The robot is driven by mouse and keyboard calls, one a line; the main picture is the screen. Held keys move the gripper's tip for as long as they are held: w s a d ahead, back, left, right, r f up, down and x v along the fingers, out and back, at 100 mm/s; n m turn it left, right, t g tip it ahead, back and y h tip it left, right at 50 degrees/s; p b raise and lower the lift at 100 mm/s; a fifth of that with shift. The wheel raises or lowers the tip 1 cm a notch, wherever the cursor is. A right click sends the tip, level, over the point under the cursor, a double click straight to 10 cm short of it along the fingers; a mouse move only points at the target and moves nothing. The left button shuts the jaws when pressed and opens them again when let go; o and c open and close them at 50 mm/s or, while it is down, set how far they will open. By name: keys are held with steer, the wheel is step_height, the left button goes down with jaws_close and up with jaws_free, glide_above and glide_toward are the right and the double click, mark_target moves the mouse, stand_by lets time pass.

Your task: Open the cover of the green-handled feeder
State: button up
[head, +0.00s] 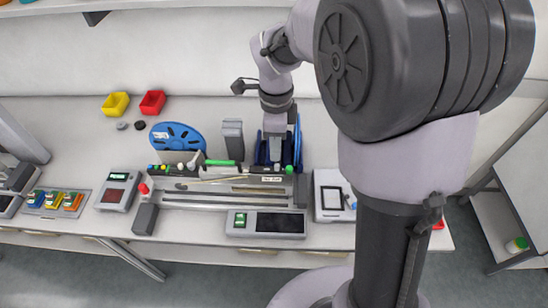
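A bank of grey feeders (235,189) lies on the white bench, left of my arm in the head view. A green handle-like part (220,163) shows along its back edge. A second green part (289,169) shows at its right end. I cannot tell which one is the handle of the green-handled feeder, and no cover is clearly visible. My gripper (276,155) points down at the back right of the bank, in front of a dark blue reel (296,144). Its fingertips are too small and hidden to tell whether they are open or touching anything.
A bright blue reel (177,136) and a grey upright block (233,141) stand behind the bank. Yellow (115,104) and red (152,103) bins sit farther back. A device with a dark screen (266,223) lies in front. The bench's back left is mostly clear.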

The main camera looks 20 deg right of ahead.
mark_target(276, 165)
step_height(276, 165, down, 7)
steer(key=shift+f+b, duration=0.1)
steer(key=shift+b, duration=0.7)
steer(key=shift+c, duration=0.4)
jaws_close()
stand_by(0.3)
